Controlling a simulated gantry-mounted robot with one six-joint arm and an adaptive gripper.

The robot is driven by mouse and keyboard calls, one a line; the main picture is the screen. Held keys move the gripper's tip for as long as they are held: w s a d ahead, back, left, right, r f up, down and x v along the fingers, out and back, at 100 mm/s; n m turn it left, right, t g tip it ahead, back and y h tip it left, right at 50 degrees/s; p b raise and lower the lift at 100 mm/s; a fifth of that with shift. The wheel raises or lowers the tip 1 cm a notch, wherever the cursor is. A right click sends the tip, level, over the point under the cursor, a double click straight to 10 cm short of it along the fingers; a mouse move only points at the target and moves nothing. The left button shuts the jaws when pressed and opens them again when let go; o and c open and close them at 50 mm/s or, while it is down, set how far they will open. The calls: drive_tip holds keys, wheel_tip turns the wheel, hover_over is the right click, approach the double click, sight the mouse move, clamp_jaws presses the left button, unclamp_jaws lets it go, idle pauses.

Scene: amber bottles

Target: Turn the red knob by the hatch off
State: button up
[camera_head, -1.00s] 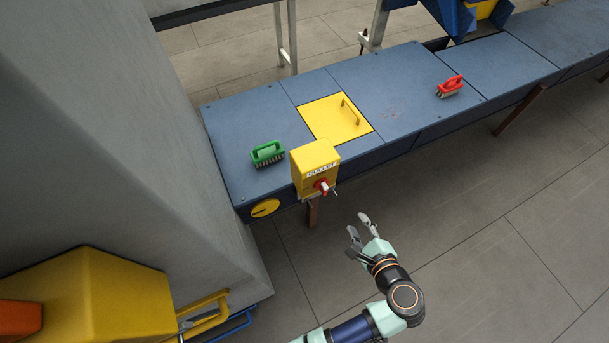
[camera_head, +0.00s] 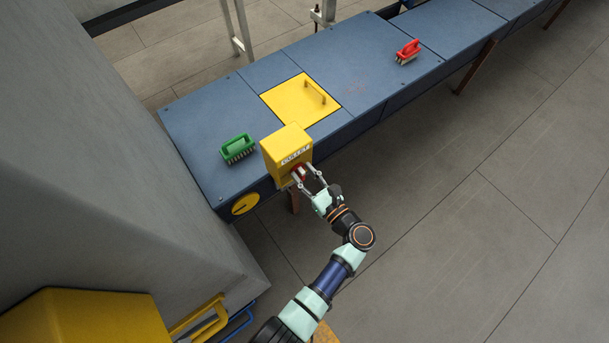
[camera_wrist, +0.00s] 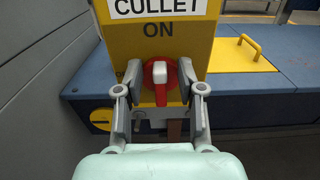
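The red knob (camera_wrist: 160,93) is on the front of a yellow box labelled CULLET (camera_head: 287,145). In the wrist view its grip stands upright, with a white mark at the top under the word ON. The knob also shows small in the head view (camera_head: 299,172), partly covered by my gripper (camera_head: 305,180). My gripper (camera_wrist: 160,82) is open, with one finger on each side of the knob. The fingers look apart from the knob's raised grip; whether they touch its red base is hard to tell. The yellow hatch (camera_head: 283,108) with its handle lies shut behind the box.
The blue bench (camera_head: 200,118) carries a green brush (camera_head: 238,148) left of the box and a red brush (camera_head: 408,52) farther right. A yellow round disc (camera_head: 245,204) is on the bench front. A grey wall (camera_head: 90,150) stands at left. The floor at right is clear.

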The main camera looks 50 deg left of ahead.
drive_tip(key=shift+c, duration=0.3)
clamp_jaws()
drive_tip(key=n, duration=0.4)
drive_tip(key=shift+s, duration=0.3)
drive_tip(key=shift+s+a+f+n+b, duration=0.1)
drive_tip(key=shift+s+f+n+b, duration=0.2)
drive_tip(key=shift+n, duration=2.05)
drive_tip(key=shift+s+f+n+b, duration=0.15)
drive_tip(key=shift+f+n+b, duration=0.2)
drive_tip(key=shift+n, duration=1.95)
drive_tip(key=shift+s+a+f+n+b, duration=0.1)
drive_tip(key=shift+s+f+n+b, duration=0.25)
drive_tip(key=shift+n, duration=2)
drive_tip(key=shift+w, duration=0.15)
